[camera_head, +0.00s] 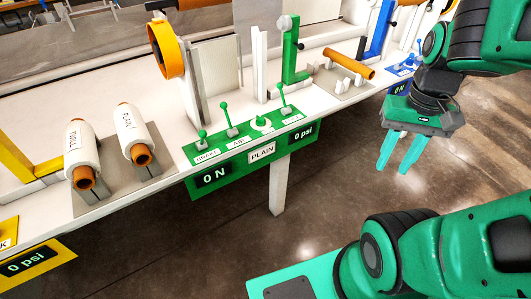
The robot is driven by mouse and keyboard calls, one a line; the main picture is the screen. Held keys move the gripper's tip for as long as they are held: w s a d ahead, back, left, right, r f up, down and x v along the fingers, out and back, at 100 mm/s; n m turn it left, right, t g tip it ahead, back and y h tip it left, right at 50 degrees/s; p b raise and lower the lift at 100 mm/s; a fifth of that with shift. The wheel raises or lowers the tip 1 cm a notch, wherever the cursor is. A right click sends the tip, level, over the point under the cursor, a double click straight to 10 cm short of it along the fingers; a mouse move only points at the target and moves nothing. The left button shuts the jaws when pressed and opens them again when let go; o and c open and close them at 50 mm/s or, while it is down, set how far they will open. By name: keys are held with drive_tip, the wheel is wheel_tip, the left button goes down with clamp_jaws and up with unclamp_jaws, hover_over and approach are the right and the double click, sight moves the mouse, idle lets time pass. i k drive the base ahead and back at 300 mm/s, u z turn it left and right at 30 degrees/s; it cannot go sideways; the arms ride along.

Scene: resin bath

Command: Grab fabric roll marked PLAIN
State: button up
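Two white fabric rolls on orange cores rest side by side on a grey stand on the bench at the left. The right roll (136,127) has lettering that appears to read PLAIN. The left roll (81,146) appears to read TWILL. A sign reading PLAIN (262,152) is on the front of the green control panel (237,171). My gripper (395,167) is at the right, in front of the bench and well away from the rolls. Its two green fingers are apart, with nothing between them.
Several green levers (230,120) stand up from the panel, between the rolls and my gripper. An orange ring (168,48) and a green upright (291,55) rise behind them. A bare orange core (349,63) lies on another stand. The floor (290,225) in front is clear.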

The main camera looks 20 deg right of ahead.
sight(137, 143)
drive_tip(key=z, duration=1.4)
drive_tip(key=k, duration=1.1)
drive_tip(key=u, duration=1.85)
drive_tip(key=i, duration=0.8)
drive_tip(key=u, duration=0.1)
